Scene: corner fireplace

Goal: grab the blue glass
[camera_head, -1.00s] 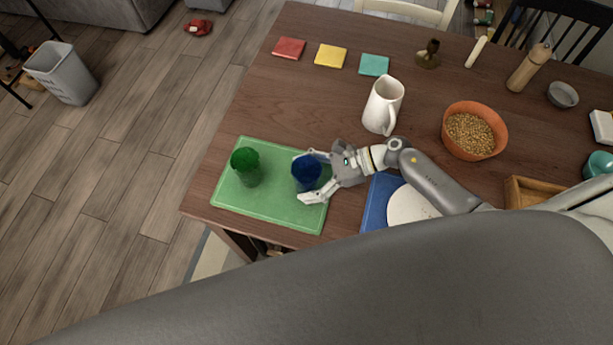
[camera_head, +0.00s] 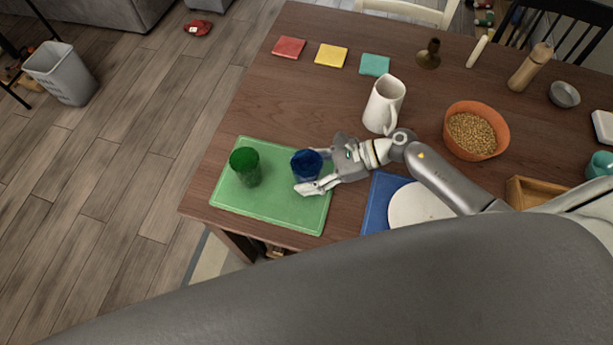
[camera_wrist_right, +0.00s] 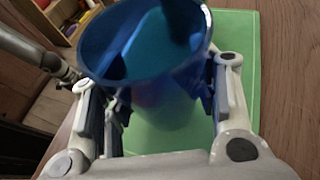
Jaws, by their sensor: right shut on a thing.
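The blue glass (camera_head: 306,164) stands upright over the right part of the green mat (camera_head: 270,212) on the wooden table. My right gripper (camera_head: 312,174) reaches it from the right and is shut on it. In the right wrist view the blue glass (camera_wrist_right: 150,60) fills the space between the two fingers of the right gripper (camera_wrist_right: 160,100), its open rim toward the camera. I cannot tell whether its base touches the mat. My left gripper is not in view.
A green glass (camera_head: 245,168) stands on the mat just left of the blue one. A white pitcher (camera_head: 383,106) and an orange bowl of grain (camera_head: 474,132) stand behind and right. A white plate (camera_head: 415,205) on a blue mat (camera_head: 378,200) lies right of the gripper.

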